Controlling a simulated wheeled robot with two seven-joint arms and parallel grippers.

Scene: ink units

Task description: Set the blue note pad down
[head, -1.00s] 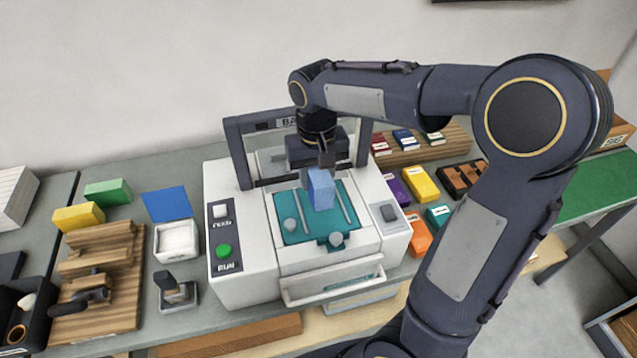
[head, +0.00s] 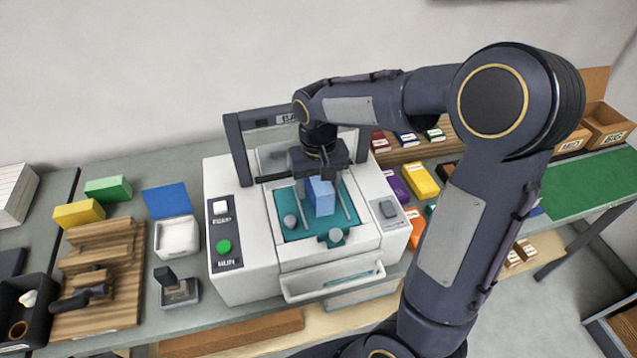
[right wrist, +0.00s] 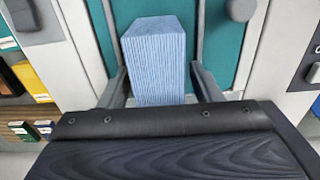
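The blue note pad (head: 321,196) stands upright on the teal bed (head: 292,231) of the white machine, between the bed's two rails. My right gripper (head: 318,178) is right above and around it, with fingers spread to either side. In the right wrist view the pad (right wrist: 155,62) is between the fingers (right wrist: 158,84), with a visible gap on the right side, so the gripper looks open. The pad's underside is hidden, but it appears to rest on the bed. My left gripper is not in view.
The machine's arch (head: 238,150) rises close behind my right gripper, and round knobs (head: 336,235) are in front of the pad. A green button (head: 224,246) is on the left panel. Coloured blocks (head: 421,180) lie to the right, and a wooden stepped rack (head: 105,275) stands left.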

